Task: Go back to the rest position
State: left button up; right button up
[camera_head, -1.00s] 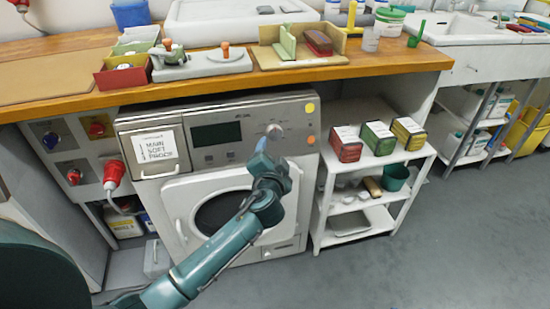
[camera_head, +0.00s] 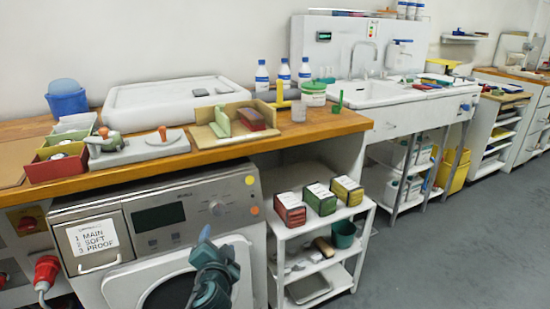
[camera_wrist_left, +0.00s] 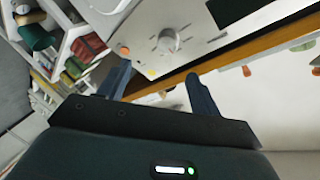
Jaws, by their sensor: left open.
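My left gripper (camera_head: 205,236) is in front of the washing machine (camera_head: 160,217), near its round door and below its control panel. In the left wrist view its two blue fingers (camera_wrist_left: 160,85) stand apart with nothing between them, so it is open and empty. The machine's dial (camera_wrist_left: 168,40) shows beyond the fingertips in that view. My right gripper is not in view.
The wooden counter (camera_head: 290,140) runs above the machine. A white shelf cart (camera_head: 285,253) with several coloured boxes stands right of the machine. A sink (camera_head: 375,93) is further right. Open grey floor (camera_head: 450,240) lies at the lower right.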

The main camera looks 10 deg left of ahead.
pick_arm(q)
jog(key=s+d+f+n+g+h, duration=0.1)
jog(key=s+d+f+h, duration=0.2)
jog(key=s, duration=0.5)
jog(key=s+d+f+n+g+h, duration=0.1)
jog(key=s+d+f+h, duration=0.2)
jog(key=s, duration=0.5)
jog(key=s+r+n+g+p, duration=0.1)
jog(key=s+r+p, duration=0.3)
jog(key=s+p, duration=0.2)
jog(key=s+r+n+g+h+p, duration=0.1)
jog(key=s+r+p, duration=0.3)
jog(key=p, duration=0.6)
jog(key=shift+s+r+g, duration=0.35)
jog(key=shift+s+g, duration=0.05)
jog(key=shift+s, duration=0.6)
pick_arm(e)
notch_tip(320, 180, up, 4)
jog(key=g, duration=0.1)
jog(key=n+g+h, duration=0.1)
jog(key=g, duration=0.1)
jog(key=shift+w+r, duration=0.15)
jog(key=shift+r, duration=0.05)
pick_arm(q)
jog(key=shift+f, duration=0.25)
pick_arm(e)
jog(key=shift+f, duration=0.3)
pick_arm(q)
jog(key=shift+c, duration=0.3)
